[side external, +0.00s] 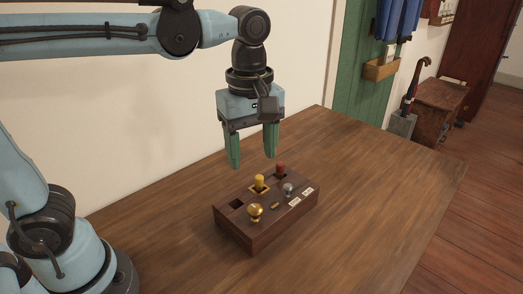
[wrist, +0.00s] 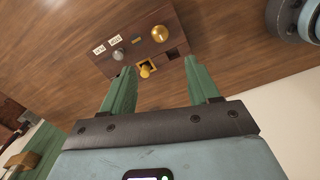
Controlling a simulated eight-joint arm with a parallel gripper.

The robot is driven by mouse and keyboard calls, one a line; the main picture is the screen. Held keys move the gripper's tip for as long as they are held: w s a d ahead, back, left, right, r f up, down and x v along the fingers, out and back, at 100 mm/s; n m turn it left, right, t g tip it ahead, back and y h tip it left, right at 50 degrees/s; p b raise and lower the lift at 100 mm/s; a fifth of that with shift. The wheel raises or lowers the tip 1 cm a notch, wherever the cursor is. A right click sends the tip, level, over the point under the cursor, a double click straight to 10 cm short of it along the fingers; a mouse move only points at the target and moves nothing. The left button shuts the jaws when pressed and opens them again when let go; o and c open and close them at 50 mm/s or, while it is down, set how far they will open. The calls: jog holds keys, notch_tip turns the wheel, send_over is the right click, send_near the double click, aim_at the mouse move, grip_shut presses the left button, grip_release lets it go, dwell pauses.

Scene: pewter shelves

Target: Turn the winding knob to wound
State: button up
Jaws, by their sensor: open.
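A dark wooden control box (side external: 245,232) sits on the table; it also shows in the wrist view (wrist: 185,38). On it are a round brass knob (side external: 255,211), also in the wrist view (wrist: 160,33), and a smaller silver knob (side external: 288,189), also in the wrist view (wrist: 117,54).
A yellow-topped lever (side external: 259,182) and a red-topped control (side external: 281,171) stand on the box's back side, below my fingers. A dark square opening (side external: 236,204) is at the left. The wooden table (side external: 380,190) is clear around the box. A wall stands behind.

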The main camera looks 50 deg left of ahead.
aim_at(254, 206)
notch_tip(254, 206, down, 12)
jog(key=shift+d, duration=0.1)
dwell(0.7)
jog(key=shift+c, duration=0.3)
jog(key=c, duration=1)
